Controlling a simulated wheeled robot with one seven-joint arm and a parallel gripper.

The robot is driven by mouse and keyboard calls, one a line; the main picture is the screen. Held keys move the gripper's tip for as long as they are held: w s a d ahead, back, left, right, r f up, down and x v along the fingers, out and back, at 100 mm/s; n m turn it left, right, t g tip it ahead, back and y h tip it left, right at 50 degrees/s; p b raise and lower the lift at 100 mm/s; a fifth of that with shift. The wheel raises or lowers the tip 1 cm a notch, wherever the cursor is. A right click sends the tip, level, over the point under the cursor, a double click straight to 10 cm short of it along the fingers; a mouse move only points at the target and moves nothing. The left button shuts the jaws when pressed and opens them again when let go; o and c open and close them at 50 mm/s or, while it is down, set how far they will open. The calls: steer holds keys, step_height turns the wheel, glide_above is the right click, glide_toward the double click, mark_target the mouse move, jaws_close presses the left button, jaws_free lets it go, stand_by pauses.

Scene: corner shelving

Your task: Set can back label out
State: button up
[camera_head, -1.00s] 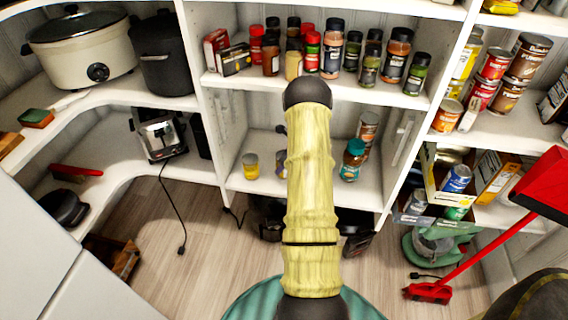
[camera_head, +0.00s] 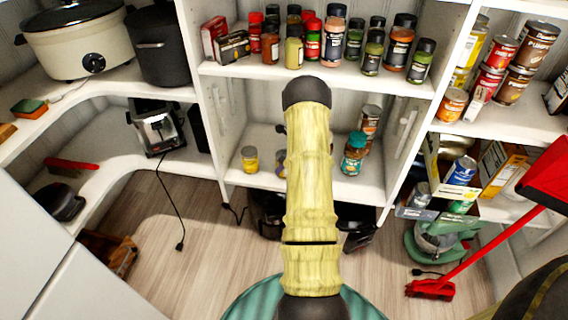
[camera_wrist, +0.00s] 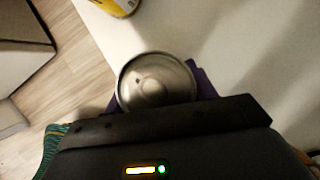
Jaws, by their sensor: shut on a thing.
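In the wrist view, a can (camera_wrist: 156,82) with a round silver metal end faces the camera, between the purple fingers of my gripper (camera_wrist: 158,92). The gripper is shut on it. The can's side and label are hidden, and I cannot tell whether it touches the white shelf surface (camera_wrist: 240,40). A yellow can (camera_head: 250,159) stands on that shelf left of the arm.
Spice jars (camera_head: 333,40) crowd the shelf above. White uprights bound this bay. A red broom (camera_head: 480,245) leans at the right.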

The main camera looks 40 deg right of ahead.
steer(key=shift+f, duration=0.25)
steer(key=o, duration=1.4)
steer(key=p+v, duration=0.2)
steer(key=v, duration=0.5)
steer(key=shift+s+r, duration=0.15)
steer(key=shift+r, duration=0.05)
